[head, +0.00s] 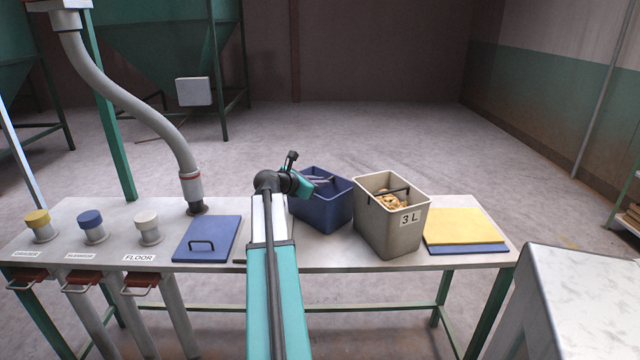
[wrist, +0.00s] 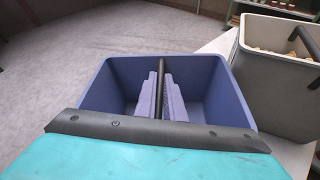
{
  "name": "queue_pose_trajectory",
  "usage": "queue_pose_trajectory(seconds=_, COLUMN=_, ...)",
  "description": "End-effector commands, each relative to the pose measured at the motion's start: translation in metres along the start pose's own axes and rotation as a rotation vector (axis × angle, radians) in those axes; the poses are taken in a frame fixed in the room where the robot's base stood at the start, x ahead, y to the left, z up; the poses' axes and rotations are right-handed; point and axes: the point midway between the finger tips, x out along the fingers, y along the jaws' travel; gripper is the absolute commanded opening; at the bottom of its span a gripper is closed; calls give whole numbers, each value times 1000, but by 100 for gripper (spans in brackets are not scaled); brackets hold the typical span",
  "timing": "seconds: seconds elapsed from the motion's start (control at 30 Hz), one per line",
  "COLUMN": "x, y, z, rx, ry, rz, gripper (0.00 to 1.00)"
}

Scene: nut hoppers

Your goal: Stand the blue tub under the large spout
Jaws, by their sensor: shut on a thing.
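The blue tub (head: 322,212) is at the middle of the table, left of the grey tub; it also shows in the wrist view (wrist: 95,88). It looks upright and empty apart from my fingers. My gripper (head: 318,183) reaches in over it. In the wrist view the two lavender fingers of my gripper (wrist: 160,95) close on the tub's black handle bar from both sides. I cannot tell whether the tub's base touches the table. No spout is labelled large; a green hopper (head: 150,45) stands in the background, its outlet unclear.
The grey tub marked 3 L (head: 380,228), with nuts inside, stands close right of the blue tub. Yellow (head: 460,225) and blue sheets lie farther right. A blue lid (head: 225,232), several capped pipes and a hose (head: 150,115) are left. The floor behind is open.

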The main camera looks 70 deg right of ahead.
Motion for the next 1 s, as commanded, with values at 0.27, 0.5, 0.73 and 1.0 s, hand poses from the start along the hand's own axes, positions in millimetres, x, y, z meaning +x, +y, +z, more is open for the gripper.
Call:
queue_pose_trajectory(seconds=0.27, x=1, y=0, z=-2, rx=0, ry=0, rz=0, gripper=16)
queue_pose_trajectory(seconds=0.5, x=1, y=0, z=-2, rx=0, ry=0, rz=0, gripper=28)
queue_pose_trajectory(seconds=0.73, x=0, y=0, z=0, rx=0, ry=0, rz=0, gripper=28)
queue_pose_trajectory(seconds=1.0, x=-23, y=0, z=0, rx=0, ry=0, rz=2, gripper=28)
